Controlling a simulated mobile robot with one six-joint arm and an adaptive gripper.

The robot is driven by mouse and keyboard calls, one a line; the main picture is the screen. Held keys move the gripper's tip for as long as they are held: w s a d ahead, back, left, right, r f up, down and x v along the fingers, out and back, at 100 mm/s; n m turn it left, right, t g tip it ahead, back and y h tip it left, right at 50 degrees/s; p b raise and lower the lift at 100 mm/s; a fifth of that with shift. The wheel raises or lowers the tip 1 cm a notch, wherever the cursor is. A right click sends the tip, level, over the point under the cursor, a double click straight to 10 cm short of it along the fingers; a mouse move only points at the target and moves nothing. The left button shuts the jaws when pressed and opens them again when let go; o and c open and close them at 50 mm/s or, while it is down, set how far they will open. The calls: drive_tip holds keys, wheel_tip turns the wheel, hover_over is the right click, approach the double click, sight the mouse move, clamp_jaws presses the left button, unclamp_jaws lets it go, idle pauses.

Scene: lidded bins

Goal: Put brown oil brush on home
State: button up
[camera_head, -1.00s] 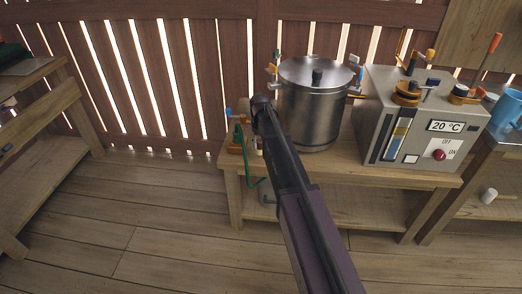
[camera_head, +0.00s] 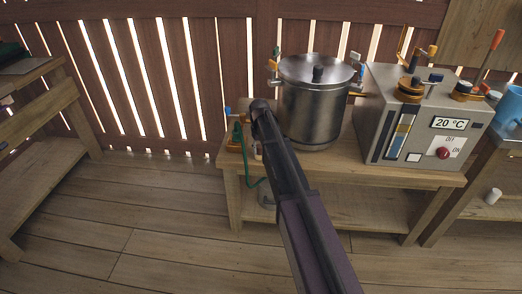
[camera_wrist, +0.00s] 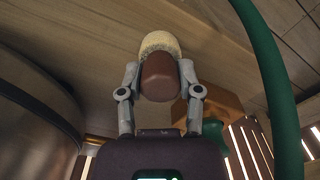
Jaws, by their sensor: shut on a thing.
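The brown oil brush (camera_wrist: 160,80) has a brown body and a pale bristle end, which points up in the wrist view. My gripper (camera_wrist: 160,72) is shut on the brown body, one finger on each side. In the head view my arm hides most of the gripper, beside the steel pot (camera_head: 316,112) at the left end of the wooden table (camera_head: 335,162). I cannot tell which spot is the home, or whether the brush touches the table.
A green hose (camera_wrist: 272,95) runs close to the gripper's right in the wrist view. The steel pot is close on the left there. A grey heater box (camera_head: 415,125) with a 20 °C display stands on the table's right. The floor in front is clear.

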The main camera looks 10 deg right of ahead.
sight(260, 146)
drive_tip(key=shift+f, duration=0.2)
drive_tip(key=o, duration=1)
drive_tip(key=shift+r, duration=0.2)
wheel_tip(260, 146, up, 12)
drive_tip(key=p, duration=1.2)
drive_tip(key=shift+s, duration=0.1)
drive_tip(key=s+m, duration=0.2)
drive_tip(key=s, duration=2.6)
drive_tip(key=shift+s+d, duration=0.15)
drive_tip(key=shift+s, duration=0.2)
